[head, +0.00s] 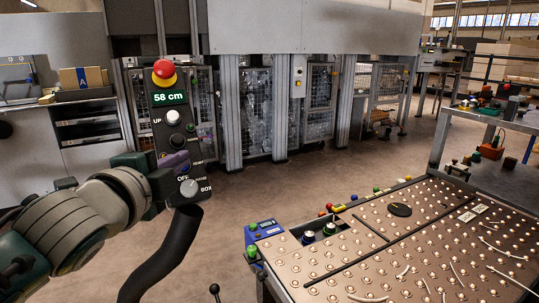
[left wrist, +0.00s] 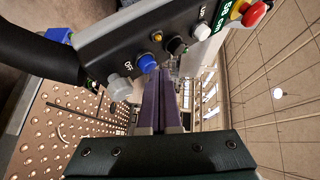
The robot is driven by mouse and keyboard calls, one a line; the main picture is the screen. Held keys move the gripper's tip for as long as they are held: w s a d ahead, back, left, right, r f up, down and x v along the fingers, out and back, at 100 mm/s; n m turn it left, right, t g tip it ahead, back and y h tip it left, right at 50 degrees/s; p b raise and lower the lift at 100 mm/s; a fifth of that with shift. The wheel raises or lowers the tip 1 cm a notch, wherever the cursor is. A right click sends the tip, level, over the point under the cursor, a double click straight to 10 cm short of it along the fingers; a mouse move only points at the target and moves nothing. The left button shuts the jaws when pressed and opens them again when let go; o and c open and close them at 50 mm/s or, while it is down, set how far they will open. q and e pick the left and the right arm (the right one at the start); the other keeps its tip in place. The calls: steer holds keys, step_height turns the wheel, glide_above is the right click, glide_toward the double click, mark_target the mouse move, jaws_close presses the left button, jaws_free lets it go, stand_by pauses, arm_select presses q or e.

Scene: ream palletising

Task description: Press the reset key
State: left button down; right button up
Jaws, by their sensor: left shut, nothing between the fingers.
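The hanging control box (head: 178,125) has a red stop button, a green "58 cm" display, an UP knob and a selector marked OFF and BOX. It also shows tilted across the left wrist view (left wrist: 100,50). The reset key, a blue button (left wrist: 147,62), sits on its face near the OFF selector (left wrist: 120,88). My left gripper (head: 181,162) is shut and empty, its purple fingers at the lower part of the box. In the left wrist view its fingertips (left wrist: 160,80) are close to the blue button; I cannot tell whether they touch. The fingers mostly hide the key in the head view.
A thick black cable (head: 168,255) hangs below the box. A ball-topped table (head: 350,245) stands at the lower right, with a blue device (head: 265,231) at its near-left corner. Fenced machinery stands behind, with open floor between.

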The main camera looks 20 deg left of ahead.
arm_select(q)
steer(key=shift+s+d+r, duration=0.3)
steer(key=shift+r, duration=0.05)
steer(key=shift+p, duration=0.3)
steer(key=s+d+r+p, duration=0.1)
steer(key=p, duration=0.1)
steer(key=s+d+r+p, duration=0.1)
steer(key=d+r, duration=0.1)
steer(key=shift+s+r+p, duration=0.1)
steer(key=shift+s+p, duration=0.15)
steer(key=shift+p, duration=0.1)
stand_by(0.4)
